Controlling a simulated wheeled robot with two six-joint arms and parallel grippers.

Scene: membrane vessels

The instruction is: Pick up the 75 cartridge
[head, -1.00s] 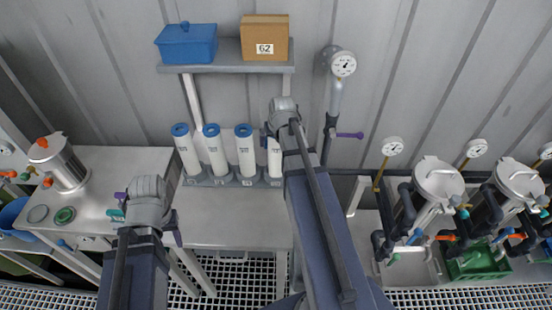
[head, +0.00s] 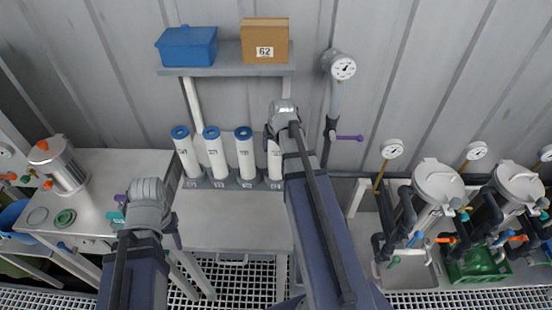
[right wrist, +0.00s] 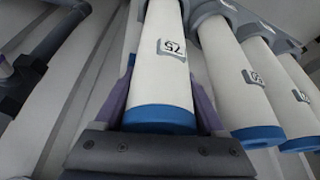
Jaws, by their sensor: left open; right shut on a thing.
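The 75 cartridge (right wrist: 165,75) is a white tube with a blue end cap and a label reading 75, upside down in the right wrist view. My right gripper (right wrist: 163,105) is shut on it near the capped end, with a purple finger on each side. In the head view the cartridge (head: 274,163) is the rightmost of the row, upright at the rack and partly hidden by my right gripper (head: 282,118). My left gripper (head: 147,205) is open and empty over the left table.
Similar cartridges (head: 216,153) stand to its left in the grey rack (head: 203,184). A shelf (head: 228,69) with a blue bin (head: 187,46) and a cardboard box (head: 265,41) is above. A gauge pipe (head: 335,100) rises on the right. The bench front is clear.

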